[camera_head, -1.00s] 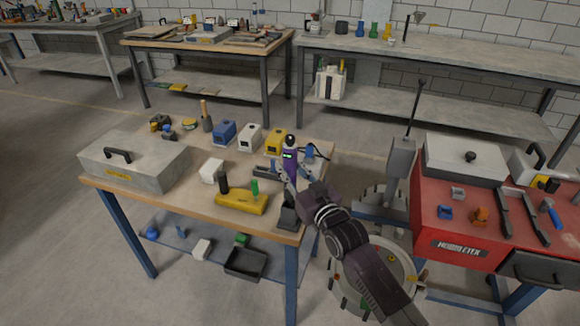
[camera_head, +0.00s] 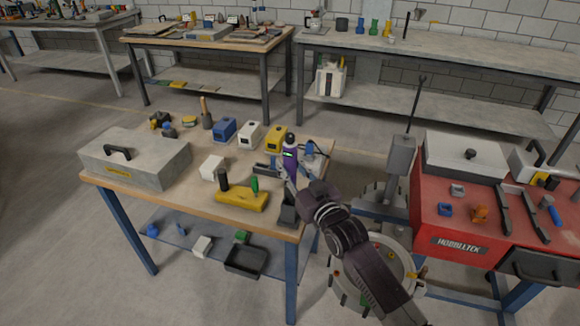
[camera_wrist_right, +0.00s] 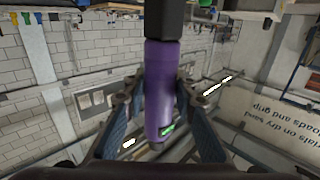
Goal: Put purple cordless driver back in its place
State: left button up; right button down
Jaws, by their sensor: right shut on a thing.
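The purple cordless driver (camera_head: 290,160) is a slim purple cylinder with a black end and a small green light. It stands about upright over the right end of the wooden workbench (camera_head: 205,193). My right gripper (camera_head: 285,172) is shut on it; in the right wrist view the driver (camera_wrist_right: 161,90) sits between the two fingers (camera_wrist_right: 160,112). I cannot tell whether its lower end touches the bench. A dark holder (camera_head: 288,208) stands at the bench's front right corner, beside my wrist. My left gripper is out of view.
Blue (camera_head: 224,130), white (camera_head: 249,134) and yellow (camera_head: 275,138) boxes stand along the back. A yellow block (camera_head: 241,200) with upright pieces lies at the front. A grey toolbox (camera_head: 136,160) fills the left end. A red cabinet (camera_head: 460,235) stands to the right.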

jog(key=shift+f+b, duration=0.7)
jog(key=shift+f, duration=0.1)
jog(key=shift+f+b, duration=2.05)
jog(key=shift+f, duration=0.8)
dwell(0.5)
jog(key=c, duration=1.5)
grip_release()
jog(key=shift+o, duration=1)
jog(key=shift+f, duration=0.3)
jog(key=shift+o, duration=1.4)
jog(key=shift+r, duration=0.1)
jog(key=shift+r, duration=0.15)
notch_tip(320, 180, up, 8)
jog(key=p, duration=0.7)
